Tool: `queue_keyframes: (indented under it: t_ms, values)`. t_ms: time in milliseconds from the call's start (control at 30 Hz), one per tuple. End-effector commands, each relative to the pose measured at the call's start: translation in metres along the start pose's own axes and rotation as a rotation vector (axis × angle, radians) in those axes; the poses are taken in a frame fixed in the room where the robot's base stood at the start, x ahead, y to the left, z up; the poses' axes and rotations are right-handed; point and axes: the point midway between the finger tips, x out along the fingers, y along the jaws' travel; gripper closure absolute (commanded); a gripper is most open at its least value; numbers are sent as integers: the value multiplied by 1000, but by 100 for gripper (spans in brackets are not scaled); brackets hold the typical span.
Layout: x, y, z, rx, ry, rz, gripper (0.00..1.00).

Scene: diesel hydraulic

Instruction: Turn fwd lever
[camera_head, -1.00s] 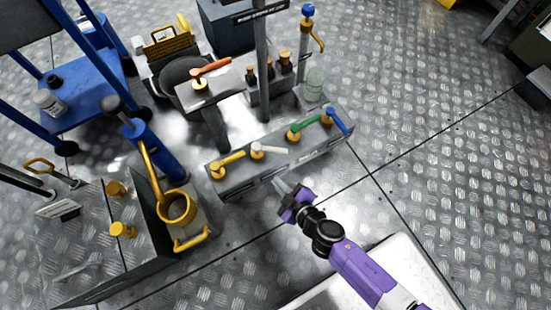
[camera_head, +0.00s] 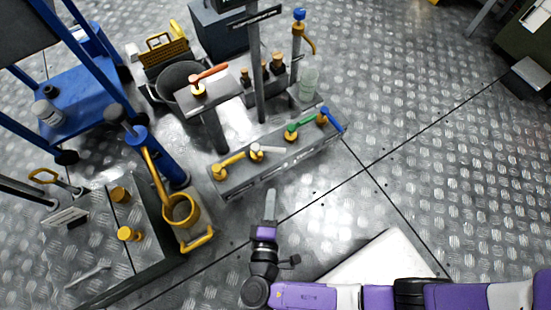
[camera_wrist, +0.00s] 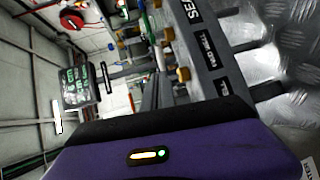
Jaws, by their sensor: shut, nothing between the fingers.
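A low grey bench (camera_head: 240,187) carries a row of levers on brass-coloured bases: a yellow lever (camera_head: 232,160), a white lever (camera_head: 272,153), a green lever (camera_head: 303,124) and a blue lever (camera_head: 332,119). An orange-red lever (camera_head: 211,73) sits on a separate raised stand behind. I cannot tell from the head view which is the fwd lever. My gripper (camera_head: 271,192) is shut and empty, in front of the bench and apart from every lever. In the wrist view, the bench's labelled front (camera_wrist: 203,50) runs away from the camera; its small labels are hard to read.
A grey cabinet with a yellow cup-like fitting (camera_head: 181,210) and a yellow handle (camera_head: 197,241) stands left of my gripper. A blue cart (camera_head: 75,100) is at the far left. A post (camera_head: 258,70) rises behind the bench.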

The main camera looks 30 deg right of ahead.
Motion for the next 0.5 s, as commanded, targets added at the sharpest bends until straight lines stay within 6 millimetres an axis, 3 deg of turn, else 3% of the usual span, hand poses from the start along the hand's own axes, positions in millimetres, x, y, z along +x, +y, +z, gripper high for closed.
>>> queue_keyframes:
  t_ms: [500]
  values:
    - [93, -4, 1, 3, -4, -2, 100]
